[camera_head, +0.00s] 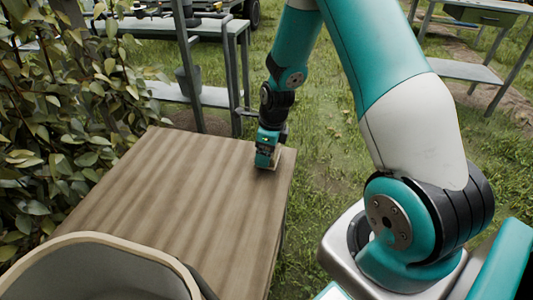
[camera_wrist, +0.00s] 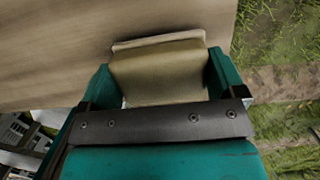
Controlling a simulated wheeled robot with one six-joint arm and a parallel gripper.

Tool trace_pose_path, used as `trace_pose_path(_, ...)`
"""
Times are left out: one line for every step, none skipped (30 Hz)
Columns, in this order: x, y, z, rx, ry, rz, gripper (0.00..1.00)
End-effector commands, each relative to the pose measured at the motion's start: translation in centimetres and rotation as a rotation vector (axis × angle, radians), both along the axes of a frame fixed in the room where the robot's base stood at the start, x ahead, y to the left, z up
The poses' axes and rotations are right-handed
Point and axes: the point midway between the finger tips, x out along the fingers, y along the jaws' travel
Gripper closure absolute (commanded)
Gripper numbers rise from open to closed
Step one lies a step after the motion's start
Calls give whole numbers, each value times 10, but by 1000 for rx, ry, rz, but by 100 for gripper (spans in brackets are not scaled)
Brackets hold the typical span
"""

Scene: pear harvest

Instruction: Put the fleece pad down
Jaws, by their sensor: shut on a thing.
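The beige fleece pad (camera_wrist: 158,72) sits between the two teal fingers of my gripper (camera_wrist: 160,85) in the wrist view, and my gripper is shut on it. The pad's far edge shows a paler rim against the brown wooden table top (camera_wrist: 55,60). In the head view my gripper (camera_head: 267,160) points down at the far right corner of the table (camera_head: 170,200). Only a small sliver of the pad shows there. The pad is at or very close to the table top; I cannot tell whether it touches.
A pale-rimmed round container (camera_head: 90,240) stands at the front left, before the table. A leafy bush (camera_head: 60,120) borders the table's left side. Grey metal shelving (camera_head: 200,95) stands behind. Most of the table top is bare. Grass (camera_head: 320,150) lies beyond its right edge.

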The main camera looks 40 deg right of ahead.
Motion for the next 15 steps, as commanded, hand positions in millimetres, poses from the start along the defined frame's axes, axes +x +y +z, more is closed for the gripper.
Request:
trace_pose_path(0,0,-9,0,1,0,33)
trace_pose_path(0,0,-11,0,0,0,33)
trace_pose_path(0,0,-12,-1,-1,0,33)
trace_pose_path(0,0,-12,0,-1,0,33)
trace_pose_path(0,0,-11,0,-1,1,33)
trace_pose_path(0,0,-11,-1,-2,1,33)
trace_pose_path(0,0,-11,0,-1,1,33)
trace_pose_path(0,0,-11,0,-1,1,33)
trace_pose_path(0,0,-11,0,-1,1,33)
trace_pose_path(0,0,-12,0,-1,1,33)
trace_pose_path(0,0,-13,-1,-1,1,33)
trace_pose_path(0,0,-14,-1,-1,1,33)
trace_pose_path(0,0,-15,0,0,1,33)
trace_pose_path(0,0,-14,0,-1,1,4)
trace_pose_path(0,0,-14,0,-1,1,0)
